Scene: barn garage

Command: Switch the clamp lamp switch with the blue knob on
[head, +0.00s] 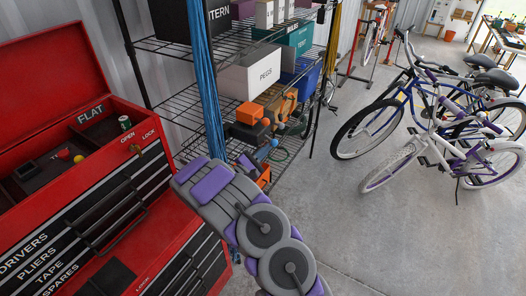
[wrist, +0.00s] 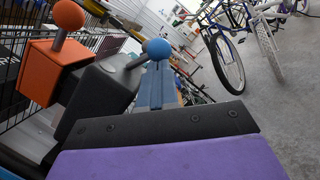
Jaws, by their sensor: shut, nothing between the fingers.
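The switch with the blue knob (wrist: 157,48) is a dark grey box (wrist: 100,95) with a short lever, in the upper middle of the wrist view. The lever leans out toward the right there. In the head view its dark box (head: 249,132) sits on the wire shelf, with the blue knob (head: 274,142) at its right. My gripper (wrist: 165,135) is shut and empty, its dark and purple finger across the bottom of the wrist view. It appears close below the knob, with no contact visible. In the head view my arm partly hides it.
An orange switch box (wrist: 50,72) with an orange knob (wrist: 68,15) stands beside the grey one. A red tool chest (head: 90,190) is at left, blue cords (head: 203,80) hang before the shelf. Bicycles (head: 440,120) stand at right; the floor between is clear.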

